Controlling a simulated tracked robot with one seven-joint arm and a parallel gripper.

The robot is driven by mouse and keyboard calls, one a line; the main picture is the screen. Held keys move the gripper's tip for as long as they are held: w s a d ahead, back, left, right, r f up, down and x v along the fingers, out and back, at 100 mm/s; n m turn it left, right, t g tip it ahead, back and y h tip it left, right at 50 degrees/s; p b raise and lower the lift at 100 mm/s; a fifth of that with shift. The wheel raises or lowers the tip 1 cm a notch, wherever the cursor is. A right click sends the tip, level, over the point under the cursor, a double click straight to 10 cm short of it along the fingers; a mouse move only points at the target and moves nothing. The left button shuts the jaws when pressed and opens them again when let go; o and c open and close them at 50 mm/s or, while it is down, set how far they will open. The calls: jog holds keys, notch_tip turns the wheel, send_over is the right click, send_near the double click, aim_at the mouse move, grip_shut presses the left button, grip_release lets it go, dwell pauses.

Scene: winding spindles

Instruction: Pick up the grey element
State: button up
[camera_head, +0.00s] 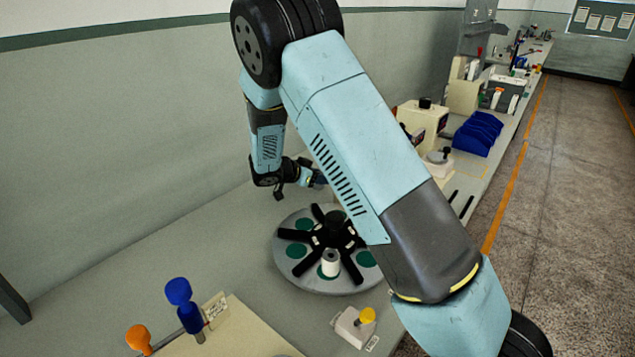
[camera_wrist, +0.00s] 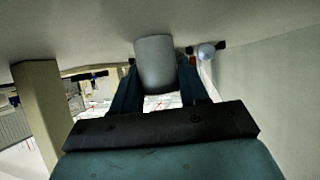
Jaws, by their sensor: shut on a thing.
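The grey element (camera_wrist: 155,62) is a smooth grey cylinder in the wrist view. It sits between the two dark blue fingers of my gripper (camera_wrist: 157,78), which is shut on it. In the head view my gripper (camera_head: 316,178) is above the bench behind the round plate, partly hidden by my forearm. The grey element cannot be made out there.
A round grey plate (camera_head: 292,262) with black spokes, green discs and a pale cylinder (camera_head: 330,263) stands on the bench. Blue knobs (camera_head: 180,292), an orange knob (camera_head: 138,338) and a yellow-button box (camera_head: 354,325) are in front. Blue bins (camera_head: 478,134) stand farther back.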

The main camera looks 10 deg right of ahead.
jog(key=shift+c, duration=1)
jog(key=shift+r, duration=0.1)
